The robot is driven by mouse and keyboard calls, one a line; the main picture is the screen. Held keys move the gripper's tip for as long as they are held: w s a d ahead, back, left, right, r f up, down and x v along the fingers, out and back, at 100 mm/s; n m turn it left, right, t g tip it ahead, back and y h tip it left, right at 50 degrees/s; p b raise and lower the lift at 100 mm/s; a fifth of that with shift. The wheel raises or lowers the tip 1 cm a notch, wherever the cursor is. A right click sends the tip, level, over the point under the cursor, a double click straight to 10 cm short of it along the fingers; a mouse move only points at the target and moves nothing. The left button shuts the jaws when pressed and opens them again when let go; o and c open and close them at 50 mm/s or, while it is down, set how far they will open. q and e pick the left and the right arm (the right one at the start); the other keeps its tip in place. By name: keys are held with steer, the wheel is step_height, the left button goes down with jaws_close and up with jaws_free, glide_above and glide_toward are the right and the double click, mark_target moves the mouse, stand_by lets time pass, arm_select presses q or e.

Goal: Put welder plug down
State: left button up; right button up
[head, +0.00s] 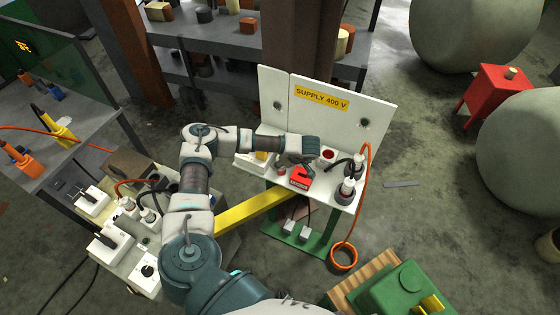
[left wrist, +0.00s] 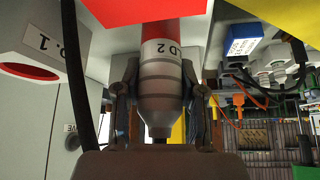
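The welder plug (left wrist: 165,85) fills the middle of the left wrist view. It has a grey ribbed body and a pale band whose visible lettering ends in "D 2". My left gripper (left wrist: 164,95) has a finger on each side of it and appears shut on it. The plug's far end is close against a red block, but I cannot tell whether they touch. In the head view the left gripper (head: 303,158) is low over the white supply bench (head: 340,192), just behind the red block (head: 300,178). There it hides the plug. My right gripper is out of view.
A white socket with a red opening (head: 327,155) stands right of the gripper. White plugs (head: 347,187) and an orange cable (head: 367,175) are at the bench's right. The "SUPPLY 400 V" panel (head: 345,120) rises behind. A yellow bar (head: 250,210) lies in front.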

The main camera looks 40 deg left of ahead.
arm_select(q)
steer(key=shift+o, duration=1.3)
steer(key=b+v, duration=0.1)
steer(key=v, duration=1.1)
steer(key=shift+b, duration=0.35)
